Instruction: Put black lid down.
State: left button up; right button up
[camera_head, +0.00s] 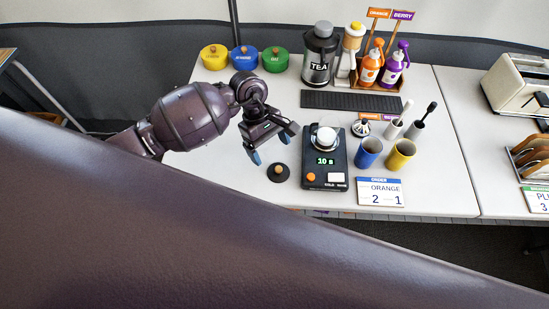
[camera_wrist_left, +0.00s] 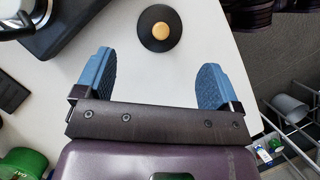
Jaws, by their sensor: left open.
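The black lid (camera_head: 279,172) is a round disc with an orange-tan knob. It lies flat on the white table, left of the black scale. In the left wrist view the lid (camera_wrist_left: 159,33) sits ahead of the fingertips, roughly between their lines. My left gripper (camera_head: 270,147) is open and empty, its blue fingers spread just above and behind the lid. The blue fingers also show in the left wrist view (camera_wrist_left: 155,75), apart from the lid. My right gripper is not in view; a large dark arm link covers the lower left of the head view.
The black scale (camera_head: 325,170) reading "10 s" carries a silver-topped item. Blue (camera_head: 369,152) and yellow (camera_head: 401,154) cups stand to its right, above an order card (camera_head: 381,192). Colored pots (camera_head: 245,57), a tea dispenser (camera_head: 319,56) and bottles stand behind. Table is clear left of the lid.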

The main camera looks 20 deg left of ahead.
pick_arm(q)
jog(key=v, duration=0.5)
jog(key=shift+w+a+r, duration=0.1)
jog(key=shift+r, duration=0.1)
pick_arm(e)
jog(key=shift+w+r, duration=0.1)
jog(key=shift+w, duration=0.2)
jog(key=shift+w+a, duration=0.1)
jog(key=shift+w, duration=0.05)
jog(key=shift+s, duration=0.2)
